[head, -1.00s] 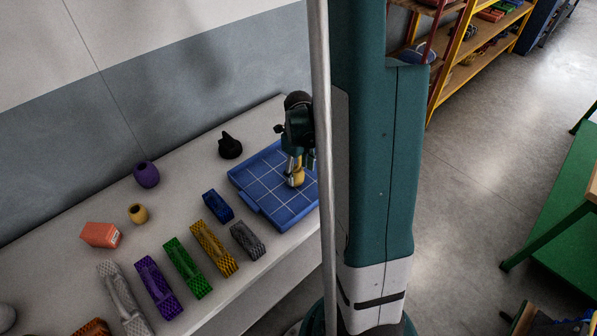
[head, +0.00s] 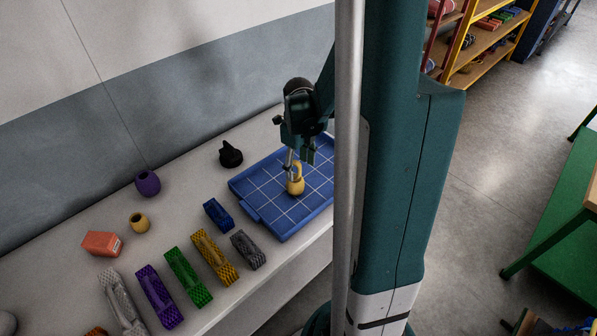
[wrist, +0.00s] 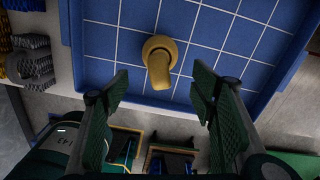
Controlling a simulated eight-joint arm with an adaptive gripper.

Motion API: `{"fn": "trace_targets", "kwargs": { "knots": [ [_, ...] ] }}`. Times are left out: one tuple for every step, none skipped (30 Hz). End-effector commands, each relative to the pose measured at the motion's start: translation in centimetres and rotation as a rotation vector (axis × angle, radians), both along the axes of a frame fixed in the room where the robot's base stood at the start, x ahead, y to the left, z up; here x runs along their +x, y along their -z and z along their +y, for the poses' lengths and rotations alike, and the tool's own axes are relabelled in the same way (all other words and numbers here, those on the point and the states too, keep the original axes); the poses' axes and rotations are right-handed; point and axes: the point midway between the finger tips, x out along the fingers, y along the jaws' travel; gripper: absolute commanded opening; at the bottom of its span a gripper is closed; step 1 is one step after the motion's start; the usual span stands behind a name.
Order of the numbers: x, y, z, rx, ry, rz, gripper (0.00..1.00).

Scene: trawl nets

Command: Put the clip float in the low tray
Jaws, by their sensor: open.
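The yellow clip float (head: 296,186) stands on the grid floor of the blue low tray (head: 266,214), inside its rim. In the wrist view the float (wrist: 158,62) shows a round yellow body with a narrower neck, resting on the blue grid (wrist: 215,45). My gripper (head: 299,160) is just above the float in the head view. In the wrist view its two dark green fingers (wrist: 160,88) are spread wide, with a clear gap between each finger and the float. Nothing is held. The float's far side is hidden.
A black knob-like piece (head: 230,154) stands behind the tray. Left of the tray are a blue block (head: 218,215), a grey one (head: 248,250) and several coloured mesh pieces. A purple float (head: 148,184) and a small yellow ring-like piece (head: 139,223) stand farther left.

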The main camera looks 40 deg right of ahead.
Motion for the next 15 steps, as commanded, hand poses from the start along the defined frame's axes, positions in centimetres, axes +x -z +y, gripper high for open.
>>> {"fn": "trace_targets", "kwargs": {
  "knots": [
    [0.0,-0.8,0.0,0.000,0.000,0.000,0.56],
    [0.0,-1.1,0.0,0.000,0.000,0.000,0.56],
    [0.0,-1.5,0.0,0.000,0.000,0.000,0.56],
    [0.0,-1.8,0.0,0.000,0.000,0.000,0.56],
    [0.0,-2.2,0.0,0.000,0.000,0.000,0.56],
    [0.0,-2.5,0.0,0.000,0.000,0.000,0.56],
    [0.0,-2.8,0.0,0.000,0.000,0.000,0.56],
    [0.0,-3.0,0.0,0.000,0.000,0.000,0.56],
    [0.0,-3.3,0.0,0.000,0.000,0.000,0.56],
    [0.0,-3.5,0.0,0.000,0.000,0.000,0.56],
    [0.0,-3.6,0.0,0.000,0.000,0.000,0.56],
    [0.0,-3.8,0.0,0.000,0.000,0.000,0.56],
    [0.0,-3.9,0.0,0.000,0.000,0.000,0.56],
    [0.0,-4.0,0.0,0.000,0.000,0.000,0.56],
    [0.0,-4.1,0.0,0.000,0.000,0.000,0.56]
  ]
}}
